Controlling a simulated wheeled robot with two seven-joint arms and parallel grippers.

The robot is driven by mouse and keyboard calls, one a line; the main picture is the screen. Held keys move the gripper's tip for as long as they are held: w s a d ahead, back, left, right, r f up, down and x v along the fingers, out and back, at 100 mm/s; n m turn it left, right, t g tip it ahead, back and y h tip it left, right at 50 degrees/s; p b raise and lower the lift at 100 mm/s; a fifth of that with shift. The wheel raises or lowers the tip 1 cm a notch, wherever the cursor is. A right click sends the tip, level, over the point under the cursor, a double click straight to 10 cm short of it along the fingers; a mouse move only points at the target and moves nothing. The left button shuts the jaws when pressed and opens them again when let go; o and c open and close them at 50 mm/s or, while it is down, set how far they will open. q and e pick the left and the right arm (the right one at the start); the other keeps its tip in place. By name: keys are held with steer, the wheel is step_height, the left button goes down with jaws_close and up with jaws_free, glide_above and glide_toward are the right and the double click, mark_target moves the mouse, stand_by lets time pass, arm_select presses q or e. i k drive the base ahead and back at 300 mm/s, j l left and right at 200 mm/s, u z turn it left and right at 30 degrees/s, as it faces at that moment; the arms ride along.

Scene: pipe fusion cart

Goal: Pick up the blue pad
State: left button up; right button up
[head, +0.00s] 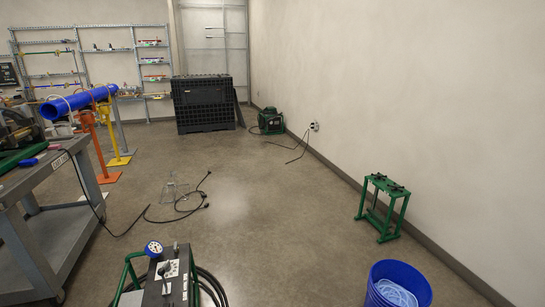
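A small flat blue item (28,162), which looks like the blue pad, lies at the left on top of the grey cart (62,163). It is beside a green part near the left picture edge. It is small, and its exact shape is hard to tell. Neither of my grippers shows in the head view.
A blue pipe (78,102) rests on orange and yellow stands behind the cart. A control unit with a gauge (168,275) stands at the front, with a blue bucket (398,285) and green stand (383,205) to its right. Cables lie on the floor; the centre-right floor is clear.

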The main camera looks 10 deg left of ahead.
mark_target(32, 162)
steer(key=i+j+u, duration=0.15)
steer(key=i, duration=0.35)
steer(key=i+u, duration=0.15)
steer(key=i, duration=0.4)
steer(key=i+u, duration=0.2)
steer(key=i, duration=0.3)
steer(key=i+l+u, duration=0.15)
steer(key=i, duration=0.35)
steer(key=i+l+u, duration=0.15)
steer(key=i, duration=0.4)
steer(key=i+l+u, duration=0.15)
steer(key=i, duration=0.35)
steer(key=i+u, duration=0.2)
steer(key=i, duration=0.35)
steer(key=i+u, duration=0.2)
steer(key=i, duration=0.4)
steer(key=i+l+u, duration=0.25)
steer(key=i, duration=0.3)
steer(key=i+l+u, duration=0.2)
steer(key=i, duration=0.35)
